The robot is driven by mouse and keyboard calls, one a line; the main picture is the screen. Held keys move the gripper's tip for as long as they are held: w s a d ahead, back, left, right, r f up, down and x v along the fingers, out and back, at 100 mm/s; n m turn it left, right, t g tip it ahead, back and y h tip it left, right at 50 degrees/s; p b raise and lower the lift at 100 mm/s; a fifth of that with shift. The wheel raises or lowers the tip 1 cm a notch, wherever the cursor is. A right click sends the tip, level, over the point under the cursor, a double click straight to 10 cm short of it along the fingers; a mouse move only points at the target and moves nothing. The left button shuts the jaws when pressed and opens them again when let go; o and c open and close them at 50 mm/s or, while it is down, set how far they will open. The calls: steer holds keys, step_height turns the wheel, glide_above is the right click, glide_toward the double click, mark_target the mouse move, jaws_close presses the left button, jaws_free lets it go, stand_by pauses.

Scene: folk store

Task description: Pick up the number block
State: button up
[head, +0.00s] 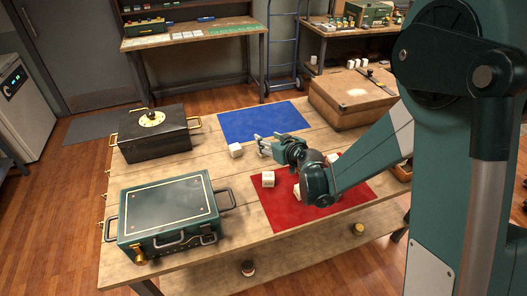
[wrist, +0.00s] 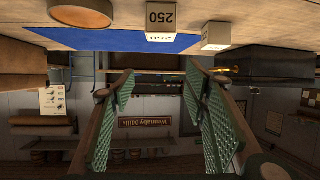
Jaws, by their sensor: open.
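A white number block (wrist: 163,18) marked "250" shows at the top of the wrist view, which is upside down. A second pale block (wrist: 215,36) is beside it, its marking unclear. In the head view one white block (head: 236,150) sits on the wooden table near the blue mat, and another (head: 267,180) sits on the red mat. More pale blocks are partly hidden by my arm. I cannot tell which of these is the 250 block. My gripper (head: 262,144) is open and empty, above the table between the mats, apart from the blocks.
A black case (head: 155,138) and a green case (head: 170,212) stand at the table's left. The blue mat (head: 262,120) is bare, and the red mat (head: 285,213) lies under my arm. A wooden box (head: 348,105) stands at the back right.

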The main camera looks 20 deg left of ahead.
steer(key=shift+f+b, duration=0.6)
steer(key=shift+f, duration=1.85)
steer(key=shift+f, duration=0.5)
steer(key=shift+w+a+f, duration=0.15)
steer(key=shift+a+f, duration=0.05)
steer(key=shift+f, duration=0.05)
steer(key=shift+b+x, duration=0.65)
steer(key=shift+x, duration=1.55)
steer(key=shift+r, duration=0.1)
steer(key=c, duration=1)
